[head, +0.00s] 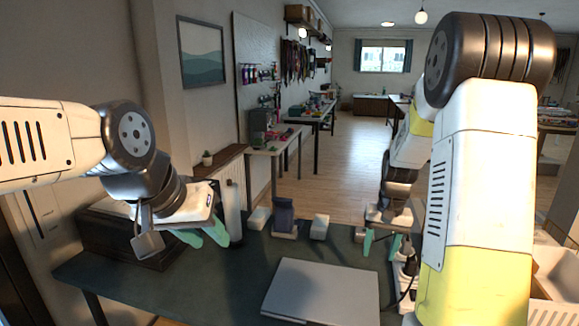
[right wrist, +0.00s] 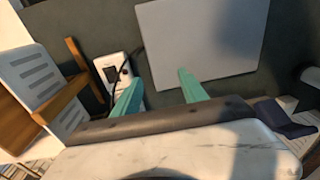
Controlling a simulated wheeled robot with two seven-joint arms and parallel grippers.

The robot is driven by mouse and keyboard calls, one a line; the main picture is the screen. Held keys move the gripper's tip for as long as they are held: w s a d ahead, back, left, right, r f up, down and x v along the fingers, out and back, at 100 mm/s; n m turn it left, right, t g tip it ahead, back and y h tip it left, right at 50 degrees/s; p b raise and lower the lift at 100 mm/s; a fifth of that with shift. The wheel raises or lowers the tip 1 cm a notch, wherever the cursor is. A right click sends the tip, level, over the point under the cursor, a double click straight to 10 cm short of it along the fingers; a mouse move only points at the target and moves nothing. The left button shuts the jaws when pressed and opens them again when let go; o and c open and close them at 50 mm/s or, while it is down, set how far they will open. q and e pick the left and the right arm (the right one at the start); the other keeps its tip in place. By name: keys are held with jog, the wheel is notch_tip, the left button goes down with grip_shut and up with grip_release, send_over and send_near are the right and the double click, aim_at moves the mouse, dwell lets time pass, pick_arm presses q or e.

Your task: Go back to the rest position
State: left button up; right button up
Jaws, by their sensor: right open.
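My left gripper (head: 210,241) hangs over the left part of the dark table (head: 225,285). Its two green fingers are apart with nothing seen between them. My right gripper (head: 381,244) is above the table's right side, its green fingers apart and pointing down. In the right wrist view its fingers (right wrist: 159,80) are spread and empty. They are near the edge of a flat grey panel (right wrist: 200,40), which also lies at the table's front middle in the head view (head: 325,288). No cord is seen in either gripper.
A dark blue stand (head: 284,216) is at the table's back between two pale blocks (head: 258,218) (head: 320,226). A dark box (head: 120,238) is at the left. A white unit with a black switch and cable (right wrist: 113,72) lies at the right. The table between box and panel is clear.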

jog(key=s+a+r+n+t, duration=0.1)
jog(key=s+a+r, duration=0.2)
jog(key=s+r, duration=0.3)
jog(key=s+a+r+n+t+y, duration=0.1)
jog(key=s+a+r+t, duration=0.1)
jog(key=s+r, duration=0.4)
jog(key=s+a+r+n+t, duration=0.1)
jog(key=s+a+r+t, duration=0.1)
jog(key=s+a+r, duration=0.3)
jog(key=s+r, duration=0.1)
jog(key=s, duration=0.2)
jog(key=shift+r+y, duration=0.25)
jog(key=shift+y, duration=0.05)
